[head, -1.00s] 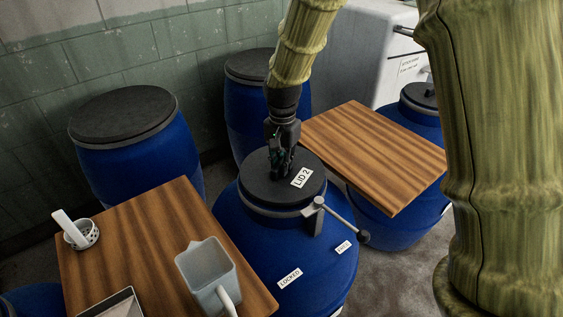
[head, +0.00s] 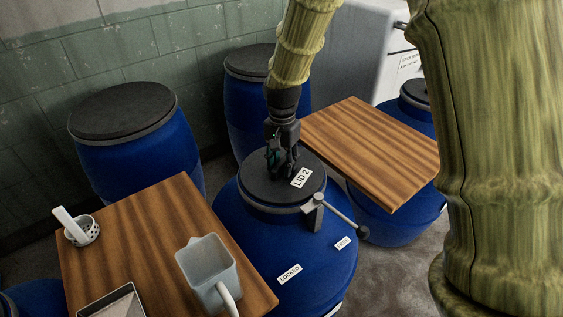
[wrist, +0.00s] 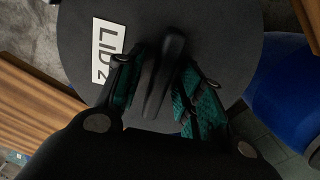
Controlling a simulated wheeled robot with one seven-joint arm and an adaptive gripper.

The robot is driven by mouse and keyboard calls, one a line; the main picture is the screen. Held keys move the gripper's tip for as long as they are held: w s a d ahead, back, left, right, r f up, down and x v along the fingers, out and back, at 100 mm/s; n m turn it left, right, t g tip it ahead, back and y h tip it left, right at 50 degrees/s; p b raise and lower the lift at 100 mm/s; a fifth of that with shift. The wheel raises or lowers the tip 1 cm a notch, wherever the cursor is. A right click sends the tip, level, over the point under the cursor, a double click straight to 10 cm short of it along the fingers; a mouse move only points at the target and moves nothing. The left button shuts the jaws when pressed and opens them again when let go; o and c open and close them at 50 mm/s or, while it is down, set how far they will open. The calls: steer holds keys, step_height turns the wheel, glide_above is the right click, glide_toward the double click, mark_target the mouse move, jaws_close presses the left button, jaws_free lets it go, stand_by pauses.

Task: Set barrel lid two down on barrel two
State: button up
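The dark round lid (head: 260,188), labelled LID 2 (head: 301,178), lies flat on top of the blue barrel (head: 245,240) in the middle of the head view. In the wrist view the lid (wrist: 225,40) fills most of the picture, with its raised black handle (wrist: 168,75) in the centre. My gripper (head: 281,172) is down at the lid. Its two green-padded fingers (wrist: 160,88) are spread on either side of the handle, and the gripper looks open. Whether the lid is fully seated on the rim cannot be told.
A wooden table (head: 130,230) with a grey pitcher (head: 210,270) is at left; another wooden top (head: 370,150) is at right. More blue barrels (head: 135,155) stand behind.

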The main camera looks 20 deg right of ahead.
mark_target(282, 160)
steer(key=shift+r, duration=0.1)
step_height(282, 160, up, 13)
steer(key=b, duration=0.1)
stand_by(0.6)
